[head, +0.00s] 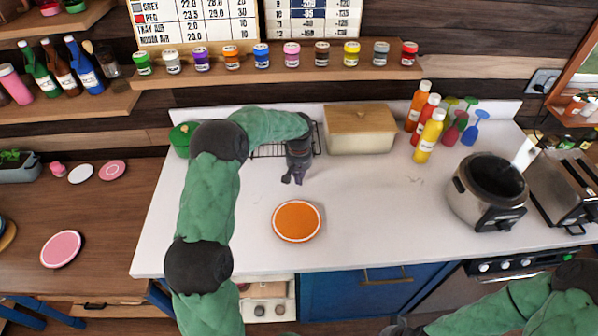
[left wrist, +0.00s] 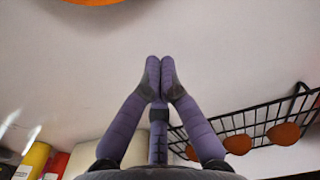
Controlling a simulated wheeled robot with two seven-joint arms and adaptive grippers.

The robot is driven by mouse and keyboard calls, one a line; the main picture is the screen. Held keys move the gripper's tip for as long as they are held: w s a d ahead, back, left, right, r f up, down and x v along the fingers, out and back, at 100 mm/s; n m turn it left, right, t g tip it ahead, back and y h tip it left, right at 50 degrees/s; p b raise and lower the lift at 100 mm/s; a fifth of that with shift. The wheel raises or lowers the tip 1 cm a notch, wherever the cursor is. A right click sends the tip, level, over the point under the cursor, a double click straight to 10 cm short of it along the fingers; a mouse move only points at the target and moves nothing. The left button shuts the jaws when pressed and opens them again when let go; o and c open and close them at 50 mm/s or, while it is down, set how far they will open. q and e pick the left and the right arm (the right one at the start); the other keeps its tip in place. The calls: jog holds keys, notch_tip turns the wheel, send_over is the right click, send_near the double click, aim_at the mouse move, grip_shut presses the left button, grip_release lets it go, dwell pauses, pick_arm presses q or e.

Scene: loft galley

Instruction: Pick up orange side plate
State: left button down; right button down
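The orange side plate (head: 297,221) with a pale rim lies flat on the white counter in the head view. Its edge shows at the top of the left wrist view (left wrist: 100,2). My left gripper (head: 293,179) is above the counter behind the plate, apart from it. In the left wrist view the fingertips of this gripper (left wrist: 160,64) are together with nothing between them. My right gripper (head: 400,329) is only partly in view at the bottom edge of the head view, and its fingers cannot be made out.
A wire rack (head: 270,151) and a cream bread box (head: 360,131) stand behind the left gripper. Sauce bottles (head: 428,135), coloured glasses (head: 473,127) and a cooker pot (head: 487,190) stand to the right. The counter (head: 385,215) around the plate is clear. A pink plate (head: 62,249) lies far left.

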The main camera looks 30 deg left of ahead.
aim_at(302, 230)
pick_arm(q)
notch_tip(302, 230, down, 4)
jog(key=shift+r, duration=0.25)
jog(key=s, duration=0.1)
jog(key=s+d, duration=0.1)
jog(key=shift+s+d+r, duration=0.25)
jog(key=shift+s+d, duration=0.1)
jog(key=shift+s, duration=0.05)
jog(key=shift+s+d, duration=0.2)
jog(key=shift+s, duration=0.1)
jog(key=shift+s, duration=0.1)
jog(key=s+d+b, duration=0.1)
jog(key=s+d, duration=0.1)
jog(key=s, duration=0.1)
jog(key=s+d+b, duration=0.1)
jog(key=s+d, duration=0.1)
jog(key=s, duration=0.2)
jog(key=s+d+b, duration=0.1)
jog(key=s+d, duration=0.2)
jog(key=s, duration=0.1)
jog(key=shift+s, duration=0.2)
